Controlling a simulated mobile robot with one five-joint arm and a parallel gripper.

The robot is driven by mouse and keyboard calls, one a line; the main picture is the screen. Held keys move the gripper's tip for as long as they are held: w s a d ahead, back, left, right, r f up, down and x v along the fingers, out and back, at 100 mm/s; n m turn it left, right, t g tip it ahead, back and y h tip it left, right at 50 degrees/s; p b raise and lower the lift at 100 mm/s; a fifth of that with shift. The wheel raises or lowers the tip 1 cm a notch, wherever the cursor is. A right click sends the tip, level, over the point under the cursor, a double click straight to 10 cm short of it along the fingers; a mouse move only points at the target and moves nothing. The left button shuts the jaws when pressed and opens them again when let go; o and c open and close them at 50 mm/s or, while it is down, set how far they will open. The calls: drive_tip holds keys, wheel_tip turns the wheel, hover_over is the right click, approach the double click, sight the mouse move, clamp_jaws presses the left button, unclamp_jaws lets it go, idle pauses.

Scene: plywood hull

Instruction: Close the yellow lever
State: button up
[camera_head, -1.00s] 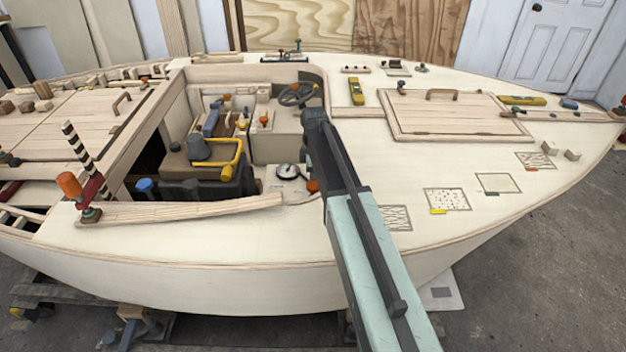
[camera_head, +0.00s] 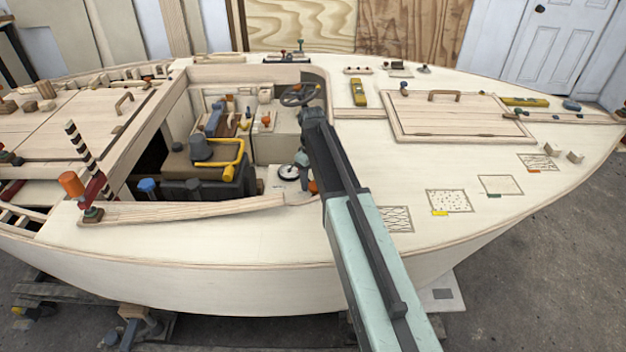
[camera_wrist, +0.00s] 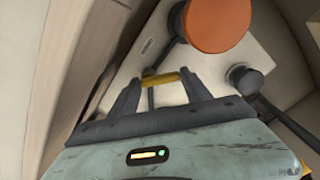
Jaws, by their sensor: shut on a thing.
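The yellow lever (camera_wrist: 162,79) is a short yellow bar, seen in the wrist view at the near edge of a pale panel. My gripper (camera_wrist: 160,86) has a finger at each end of the bar and is shut on it. A thin dark stem shows below the bar between the fingers. In the head view my gripper (camera_head: 302,160) reaches down into the cockpit, partly hidden by my own arm. The lever cannot be made out in the head view.
A large orange knob (camera_wrist: 218,24) and a dark round knob (camera_wrist: 245,78) stand close by on the panel. A white-faced round dial (camera_head: 288,172) is beside my gripper. A yellow pipe (camera_head: 238,152) lies left, and a steering wheel (camera_head: 298,95) stands behind.

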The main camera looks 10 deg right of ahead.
drive_tip(key=m, duration=0.2)
drive_tip(key=w+m, duration=0.1)
drive_tip(key=m, duration=0.2)
drive_tip(key=shift+a+m, duration=0.2)
drive_tip(key=shift+m, duration=0.1)
drive_tip(key=shift+w+m, duration=0.15)
drive_tip(key=shift+m, duration=0.9)
drive_tip(key=shift+w+m, duration=0.15)
drive_tip(key=shift+m, duration=0.9)
drive_tip(key=shift+d, duration=0.1)
drive_tip(key=o, duration=1.1)
wheel_tip(320, 180, up, 8)
drive_tip(key=p, duration=0.7)
drive_tip(key=shift+f+p, duration=0.1)
drive_tip(key=shift+p, duration=0.3)
